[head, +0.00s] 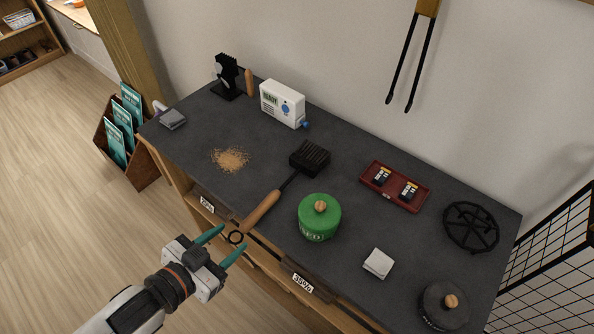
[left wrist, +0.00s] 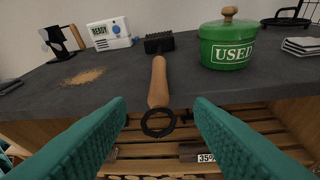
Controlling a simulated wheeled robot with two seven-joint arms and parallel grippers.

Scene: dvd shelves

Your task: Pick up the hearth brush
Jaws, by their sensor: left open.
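The hearth brush (head: 263,210) lies on the dark tabletop, with a black bristled head (head: 310,157) toward the wall and a wooden handle pointing to the front edge. A black ring at the handle's end sticks out over the edge. My left gripper (head: 222,245) is open, with its teal fingers at the front edge around the ring end. In the left wrist view the wooden handle (left wrist: 158,82) and ring show between and ahead of the open fingers (left wrist: 160,130); nothing is gripped. My right gripper is not in view.
A green lidded pot (head: 320,219) marked USED stands right of the handle. A pile of brown crumbs (head: 230,159) lies left of it. A white box (head: 283,103), a red tray (head: 395,187), a white block (head: 378,263) and a black trivet (head: 471,227) are also on the tabletop.

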